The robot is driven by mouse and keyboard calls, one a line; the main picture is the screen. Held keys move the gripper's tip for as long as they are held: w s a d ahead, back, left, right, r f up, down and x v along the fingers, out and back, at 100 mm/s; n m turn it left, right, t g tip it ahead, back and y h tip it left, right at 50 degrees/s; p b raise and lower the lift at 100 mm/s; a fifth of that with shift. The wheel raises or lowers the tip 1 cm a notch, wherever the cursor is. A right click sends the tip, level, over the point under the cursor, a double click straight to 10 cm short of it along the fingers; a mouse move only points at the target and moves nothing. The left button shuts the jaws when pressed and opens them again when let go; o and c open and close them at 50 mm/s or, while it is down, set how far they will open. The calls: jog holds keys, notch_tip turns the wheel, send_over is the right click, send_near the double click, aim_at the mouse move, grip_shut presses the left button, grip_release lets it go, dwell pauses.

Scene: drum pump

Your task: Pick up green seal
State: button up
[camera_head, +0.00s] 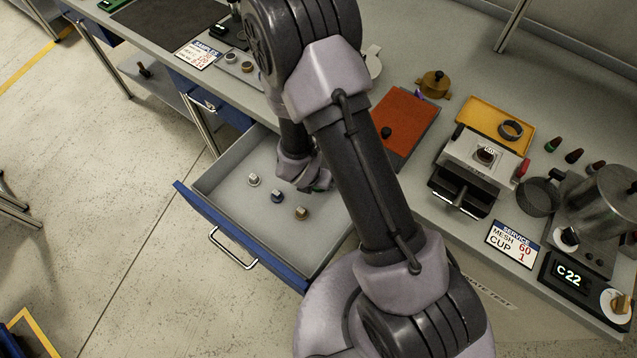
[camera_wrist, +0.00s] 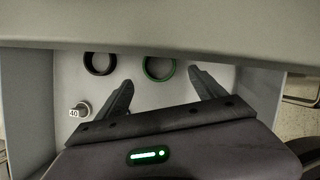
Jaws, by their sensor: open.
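The green seal (camera_wrist: 158,80) is a ring lying in the open drawer, in the wrist view. Its far edge is cut off by a grey edge above it. In the head view my arm mostly covers that spot, with only a bit of green beside my gripper. My gripper (camera_wrist: 160,78) is open and empty. Its two fingers stand apart, left and right of the green seal, with the seal showing between and just beyond their tips. I cannot tell the height between the fingers and the drawer floor.
A small knob marked 40 (camera_wrist: 80,110) stands beside the left finger. The blue-fronted drawer (camera_head: 240,247) also holds several small knobs. The counter edge (camera_wrist: 160,35) overhangs close by.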

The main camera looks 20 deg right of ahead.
jog(key=b+x, duration=0.2)
jog(key=x, duration=0.3)
jog(key=shift+w+d+f, duration=0.15)
jog(key=shift+w, duration=0.05)
jog(key=shift+r, duration=0.2)
jog(key=c, duration=1.4)
jog(key=shift+r, duration=0.1)
